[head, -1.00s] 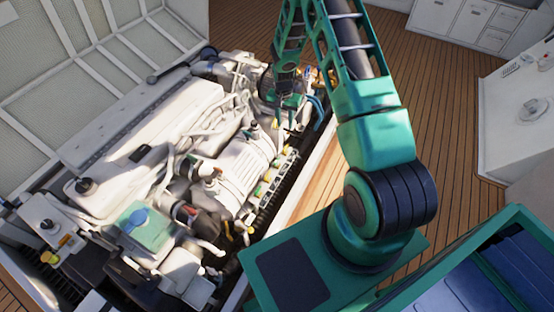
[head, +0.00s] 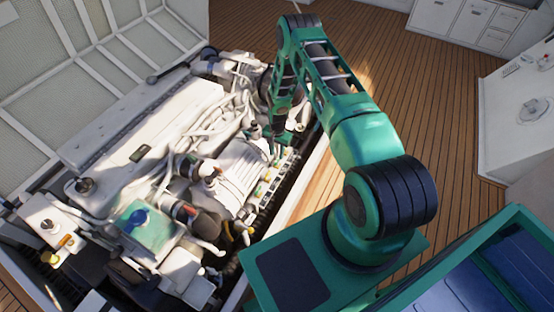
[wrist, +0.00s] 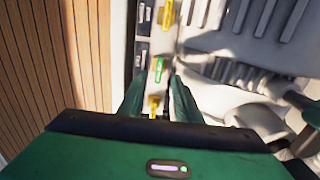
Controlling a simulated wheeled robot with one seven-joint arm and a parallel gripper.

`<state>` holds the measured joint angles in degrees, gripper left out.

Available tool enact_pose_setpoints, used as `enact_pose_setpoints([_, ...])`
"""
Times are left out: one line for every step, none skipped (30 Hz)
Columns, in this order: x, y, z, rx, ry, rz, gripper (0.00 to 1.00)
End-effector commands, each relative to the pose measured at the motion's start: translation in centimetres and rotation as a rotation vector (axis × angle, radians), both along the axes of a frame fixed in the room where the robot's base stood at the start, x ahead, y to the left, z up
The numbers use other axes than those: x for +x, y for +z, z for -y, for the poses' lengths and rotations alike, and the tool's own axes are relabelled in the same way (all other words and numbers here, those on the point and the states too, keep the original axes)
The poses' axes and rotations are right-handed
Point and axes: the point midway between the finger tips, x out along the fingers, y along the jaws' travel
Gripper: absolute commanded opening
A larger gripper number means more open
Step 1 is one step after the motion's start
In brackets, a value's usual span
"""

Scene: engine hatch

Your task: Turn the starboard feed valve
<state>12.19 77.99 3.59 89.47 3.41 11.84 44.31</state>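My gripper (wrist: 157,82) points down over a narrow strip of small valve handles along the engine's side. Its two green fingers are apart with a gap between them. A green handle (wrist: 159,68) shows just beyond the fingertips, in line with the gap. A yellow handle (wrist: 154,104) shows between the fingers, and another yellow one (wrist: 166,14) lies further up the strip. I cannot tell which handle is the starboard feed valve, nor whether a finger touches any. In the head view my gripper (head: 276,152) is small and partly hidden by my arm, over the valve strip (head: 262,188).
The white engine (head: 150,130) with hoses and pipes fills the open hatch beside the strip. The pale hatch rim (head: 300,190) runs along its right side. Wooden deck (head: 420,110) lies clear beyond it. In the wrist view, pipes (wrist: 245,75) crowd the right side.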

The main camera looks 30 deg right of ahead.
Motion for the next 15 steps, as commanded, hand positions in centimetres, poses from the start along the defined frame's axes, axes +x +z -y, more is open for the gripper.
enact_pose_setpoints([-0.1, -1.0, 0.0, 0.0, 0.0, -0.001, 0.31])
enact_pose_setpoints([-0.1, -1.5, 0.0, 0.0, 0.0, -0.001, 0.31])
enact_pose_setpoints([-0.1, -2.0, 0.0, 0.0, 0.0, -0.001, 0.31])
enact_pose_setpoints([-0.1, -2.5, 0.0, 0.0, 0.0, -0.001, 0.31])
enact_pose_setpoints([-0.1, -2.8, 0.0, -0.001, 0.0, -0.001, 0.31])
enact_pose_setpoints([0.0, -3.3, 0.0, -0.001, 0.0, -0.001, 0.31])
enact_pose_setpoints([0.0, -3.5, 0.0, -0.001, 0.0, -0.001, 0.31])
enact_pose_setpoints([0.0, -3.8, 0.0, -0.001, 0.0, -0.001, 0.31])
enact_pose_setpoints([0.0, -4.1, 0.0, -0.001, 0.0, -0.001, 0.31])
enact_pose_setpoints([0.0, -4.3, 0.0, -0.001, 0.0, -0.001, 0.31])
enact_pose_setpoints([0.0, -4.4, 0.0, -0.001, 0.0, 0.0, 0.31])
enact_pose_setpoints([0.0, -4.6, 0.0, -0.001, 0.0, 0.001, 0.31])
enact_pose_setpoints([0.0, -4.7, 0.0, -0.001, 0.0, 0.001, 0.31])
enact_pose_setpoints([0.0, -4.7, 0.1, -0.001, 0.0, 0.001, 0.31])
enact_pose_setpoints([0.0, -4.8, 0.0, -0.001, 0.0, 0.001, 0.31])
